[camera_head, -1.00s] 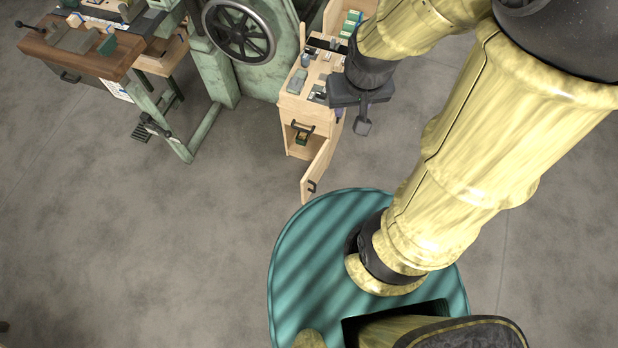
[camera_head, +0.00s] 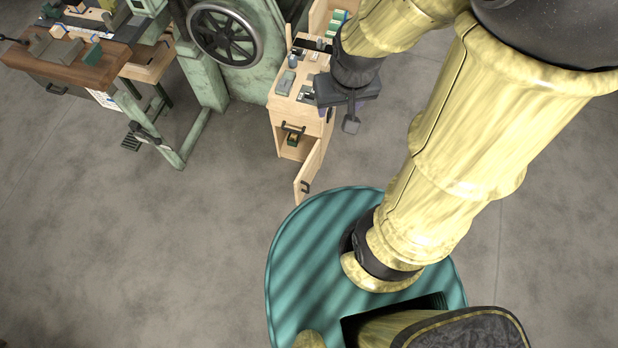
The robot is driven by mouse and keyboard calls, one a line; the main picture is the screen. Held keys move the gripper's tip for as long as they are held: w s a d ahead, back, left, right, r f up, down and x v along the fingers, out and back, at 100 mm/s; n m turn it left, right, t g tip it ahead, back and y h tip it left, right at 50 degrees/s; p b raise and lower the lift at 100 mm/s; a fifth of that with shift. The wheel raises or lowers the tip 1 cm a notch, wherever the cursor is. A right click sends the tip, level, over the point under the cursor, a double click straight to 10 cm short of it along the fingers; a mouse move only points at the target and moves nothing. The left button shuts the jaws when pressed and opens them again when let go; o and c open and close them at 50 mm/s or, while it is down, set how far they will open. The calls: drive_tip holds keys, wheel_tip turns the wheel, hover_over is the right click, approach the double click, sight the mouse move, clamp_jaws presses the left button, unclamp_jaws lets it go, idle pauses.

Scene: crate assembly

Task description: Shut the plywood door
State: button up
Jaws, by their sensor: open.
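The plywood door (camera_head: 311,169) stands open at the lower front of a small plywood cabinet (camera_head: 283,110). It swings out to the right side and toward my base, with a dark handle near its free edge. The opening behind it shows a small dark and yellow item (camera_head: 293,139) inside. My gripper (camera_head: 350,124) hangs above and to the right of the door, beside the cabinet's right side, apart from the door in the picture. It is open, with nothing seen between the fingers; the fingers are small and partly hidden.
A drawer front with a dark handle (camera_head: 293,129) sits above the opening. Small tools lie on the cabinet top. A green machine with a handwheel (camera_head: 225,35) stands behind left, and a workbench (camera_head: 70,65) at far left. The floor (camera_head: 180,240) in front is clear.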

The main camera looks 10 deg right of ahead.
drive_tip(key=shift+g, duration=0.3)
drive_tip(key=f+b, duration=0.2)
drive_tip(key=f, duration=0.1)
drive_tip(key=d+f+b, duration=0.1)
drive_tip(key=f+b, duration=0.1)
drive_tip(key=f, duration=0.1)
drive_tip(key=w+f+b, duration=0.1)
drive_tip(key=f+b, duration=0.1)
drive_tip(key=f, duration=0.1)
drive_tip(key=shift+d+f, duration=0.1)
drive_tip(key=shift+d, duration=0.05)
clamp_jaws()
drive_tip(key=w+f+m+t+y+b, duration=0.1)
drive_tip(key=w+f+m+y+b, duration=0.1)
drive_tip(key=f+b, duration=1.3)
drive_tip(key=w+d+f+m+t+y+b, duration=0.1)
drive_tip(key=w+f+m+y+b, duration=0.2)
drive_tip(key=f+b, duration=1.3)
drive_tip(key=w+d+f+m+t+y+b, duration=0.1)
drive_tip(key=f+b, duration=1.4)
drive_tip(key=f, duration=2)
drive_tip(key=shift+w+f+m+t+y+b, duration=0.35)
drive_tip(key=shift+w+m+t+y, duration=0.15)
drive_tip(key=shift+w+m+y, duration=0.3)
